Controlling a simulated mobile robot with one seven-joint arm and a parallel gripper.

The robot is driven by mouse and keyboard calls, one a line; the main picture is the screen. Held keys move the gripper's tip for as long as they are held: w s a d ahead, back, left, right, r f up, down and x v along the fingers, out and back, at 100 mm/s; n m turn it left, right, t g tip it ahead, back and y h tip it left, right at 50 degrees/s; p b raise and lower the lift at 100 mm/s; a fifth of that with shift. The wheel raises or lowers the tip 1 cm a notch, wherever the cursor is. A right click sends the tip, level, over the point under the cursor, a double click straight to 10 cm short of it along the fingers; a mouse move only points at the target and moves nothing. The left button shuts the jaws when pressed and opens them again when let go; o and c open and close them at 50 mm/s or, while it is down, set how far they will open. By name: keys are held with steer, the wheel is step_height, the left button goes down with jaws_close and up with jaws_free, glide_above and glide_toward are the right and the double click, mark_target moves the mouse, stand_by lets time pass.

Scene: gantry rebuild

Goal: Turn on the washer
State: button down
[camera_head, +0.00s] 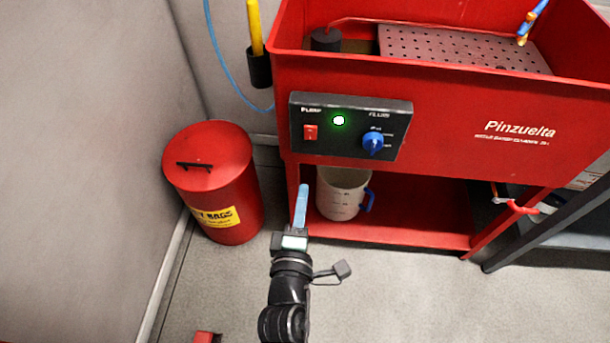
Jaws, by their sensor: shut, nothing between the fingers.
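The red parts washer (455,112) stands at the upper right, marked "Pinzuelta". Its black control panel (322,140) is on the front left. The panel has a red switch (310,132) under the word "PUMP", a bright green light (339,120) and a blue knob (373,143) at the right. I cannot tell the switch's position. My gripper (303,190) has light blue fingers that are shut and empty. It points up the picture, below the panel and in front of the washer's left leg. The switch and knob are both unobstructed.
A red lidded bin (211,180) stands left of the washer by the grey wall (90,130). A white jug (336,197) with a blue handle sits on the washer's lower shelf (415,225). A dark table frame (560,225) is at the right. The floor in front is mostly clear.

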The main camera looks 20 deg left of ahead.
steer(key=shift+f+v, duration=0.2)
steer(key=shift+v, duration=1.25)
